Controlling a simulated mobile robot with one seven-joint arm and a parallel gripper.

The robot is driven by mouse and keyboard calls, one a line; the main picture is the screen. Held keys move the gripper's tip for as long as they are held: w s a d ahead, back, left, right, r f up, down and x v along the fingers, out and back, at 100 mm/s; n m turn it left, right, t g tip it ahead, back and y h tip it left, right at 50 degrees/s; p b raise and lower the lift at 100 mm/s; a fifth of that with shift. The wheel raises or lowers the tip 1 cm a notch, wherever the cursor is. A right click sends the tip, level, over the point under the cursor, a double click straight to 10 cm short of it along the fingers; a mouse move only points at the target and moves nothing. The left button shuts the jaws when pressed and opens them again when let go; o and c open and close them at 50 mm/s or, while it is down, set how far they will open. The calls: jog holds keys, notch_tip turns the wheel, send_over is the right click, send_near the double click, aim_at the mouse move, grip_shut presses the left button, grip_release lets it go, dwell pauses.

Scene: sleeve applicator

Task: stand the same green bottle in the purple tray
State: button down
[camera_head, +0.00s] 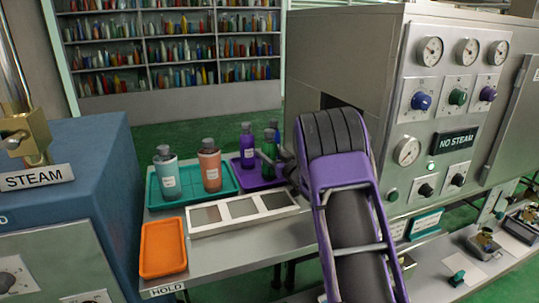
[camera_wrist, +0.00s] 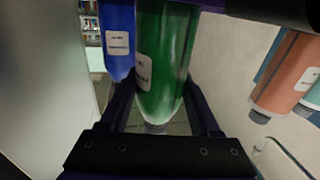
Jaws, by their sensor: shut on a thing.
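The green bottle (camera_wrist: 163,60) is between the fingers of my gripper (camera_wrist: 160,88), which is shut on it; its cap points to the bottom of the wrist view, like the other bottles there. In the head view the green bottle (camera_head: 269,150) is upright over the far right part of the purple tray (camera_head: 256,185), partly hidden by my gripper (camera_head: 277,162). I cannot tell whether its base touches the tray.
A teal tray (camera_head: 160,203) beside the purple one holds a teal bottle (camera_head: 166,173) and an orange bottle (camera_head: 210,166). A white three-panel rack (camera_head: 243,209) lies in front, with an empty orange tray (camera_head: 163,248) nearer. The grey machine (camera_head: 350,50) stands close on the right.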

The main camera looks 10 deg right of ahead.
jog(key=shift+c, duration=0.6)
grip_release()
jog(key=shift+s+f, duration=0.15)
jog(key=shift+f, duration=0.8)
jog(key=shift+r+p, duration=0.4)
jog(key=shift+r, duration=0.1)
jog(key=shift+s+d+h, duration=0.15)
jog(key=shift+d+h, duration=0.05)
jog(key=shift+h, duration=0.1)
jog(key=v, duration=1.1)
jog(key=shift+s+d+r, duration=0.1)
jog(key=shift+r, duration=0.3)
